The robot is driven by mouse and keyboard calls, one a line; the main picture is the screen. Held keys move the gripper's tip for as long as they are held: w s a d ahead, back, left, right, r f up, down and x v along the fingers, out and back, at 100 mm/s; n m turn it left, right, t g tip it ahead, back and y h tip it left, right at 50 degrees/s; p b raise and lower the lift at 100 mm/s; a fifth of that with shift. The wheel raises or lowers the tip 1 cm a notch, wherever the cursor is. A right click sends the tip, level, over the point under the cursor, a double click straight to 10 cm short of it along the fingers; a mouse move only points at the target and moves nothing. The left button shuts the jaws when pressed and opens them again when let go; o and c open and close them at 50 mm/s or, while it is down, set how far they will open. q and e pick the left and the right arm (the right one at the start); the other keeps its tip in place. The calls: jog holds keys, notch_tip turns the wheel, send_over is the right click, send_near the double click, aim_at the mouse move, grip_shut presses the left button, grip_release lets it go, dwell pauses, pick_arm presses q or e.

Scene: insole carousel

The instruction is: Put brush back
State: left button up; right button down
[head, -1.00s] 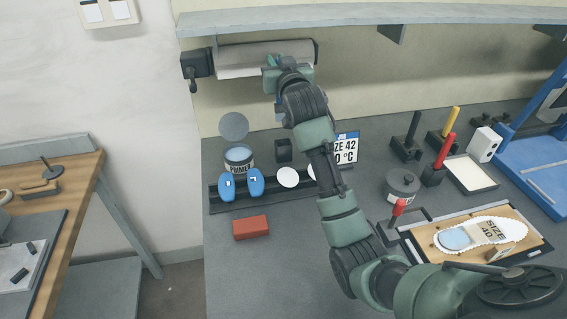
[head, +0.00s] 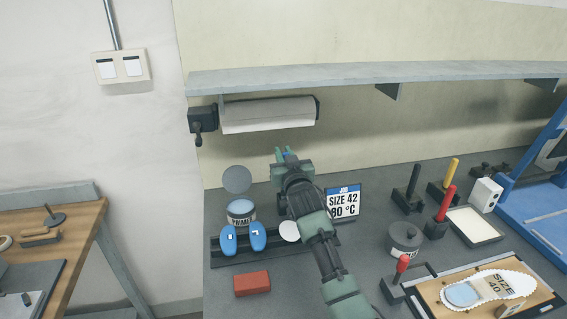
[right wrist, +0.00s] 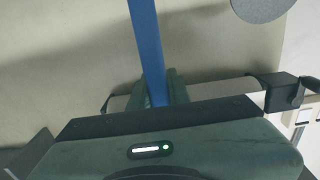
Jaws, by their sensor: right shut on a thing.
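My right gripper (head: 287,154) is shut on a brush with a blue handle. In the head view only a small bit of blue shows between the fingers. In the right wrist view the long blue handle (right wrist: 147,45) runs up from between the fingers (right wrist: 158,92). The bristles cannot be made out. The primer pot (head: 241,213) stands open left of my right arm, with a grey disc (head: 237,179) showing above it. A small black block (head: 281,205) behind my arm is mostly hidden. My left gripper is out of view.
A paper roll (head: 268,115) hangs under the shelf (head: 350,76), above and behind my gripper. A job sign (head: 342,203) stands right of my arm. Blue pads (head: 228,240) sit on a black rack, with a red block (head: 252,283) in front. Handled tools (head: 445,203) stand farther right.

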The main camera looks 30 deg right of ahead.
notch_tip(320, 180, down, 3)
jog(key=shift+f, duration=0.1)
jog(key=shift+f, duration=0.15)
jog(key=c, duration=1.3)
grip_release()
jog(key=shift+s, duration=0.1)
jog(key=b+v, duration=0.1)
jog(key=v, duration=1.1)
